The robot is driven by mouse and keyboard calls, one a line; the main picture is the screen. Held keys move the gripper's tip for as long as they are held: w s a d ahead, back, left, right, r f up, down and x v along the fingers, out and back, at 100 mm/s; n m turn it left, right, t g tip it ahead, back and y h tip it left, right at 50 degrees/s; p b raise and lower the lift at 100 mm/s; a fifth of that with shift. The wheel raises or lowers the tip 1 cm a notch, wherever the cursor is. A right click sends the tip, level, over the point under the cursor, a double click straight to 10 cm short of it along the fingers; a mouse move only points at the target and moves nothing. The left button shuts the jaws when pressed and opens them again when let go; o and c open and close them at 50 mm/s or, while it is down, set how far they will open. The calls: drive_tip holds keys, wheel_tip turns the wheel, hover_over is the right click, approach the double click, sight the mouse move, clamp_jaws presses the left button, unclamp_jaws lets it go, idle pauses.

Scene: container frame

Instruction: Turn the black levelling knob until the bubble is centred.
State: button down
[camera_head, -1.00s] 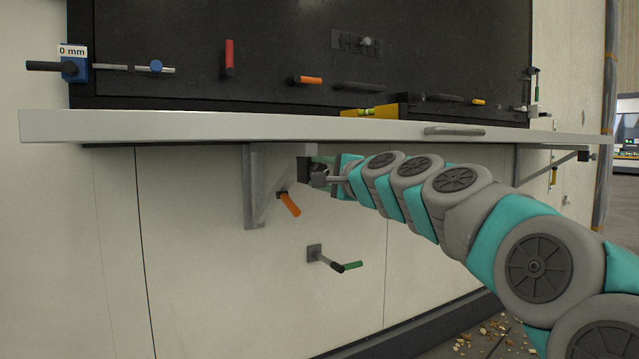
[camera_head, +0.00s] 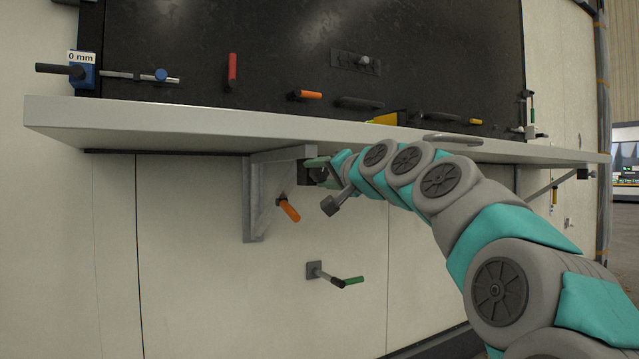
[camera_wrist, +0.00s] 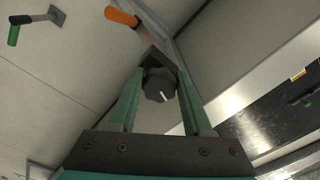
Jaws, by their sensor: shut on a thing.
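The black levelling knob (camera_wrist: 158,86) has a lobed rim and a white mark, which points to the lower right in the wrist view. It sits under a dark block (camera_head: 304,173) below the shelf, by the metal bracket. My gripper (camera_wrist: 159,74) is shut on the knob, one green finger on each side. In the head view my gripper (camera_head: 319,168) reaches in from the right under the shelf, and the knob is hidden there. The yellow level (camera_head: 384,119) shows partly above the shelf edge. Its bubble cannot be made out.
The white shelf (camera_head: 150,119) runs just above my gripper. The metal bracket (camera_head: 253,200) and an orange handle (camera_head: 289,211) are close on the left. A crank with a green grip (camera_head: 353,281) sticks out of the wall below.

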drive_tip(key=shift+f+n, duration=0.1)
drive_tip(key=shift+n, duration=0.2)
idle(0.4)
drive_tip(key=shift+c, duration=1.6)
unclamp_jaws()
drive_tip(key=v, duration=0.7)
drive_tip(key=shift+s+d, duration=0.2)
drive_tip(key=shift+s, duration=0.1)
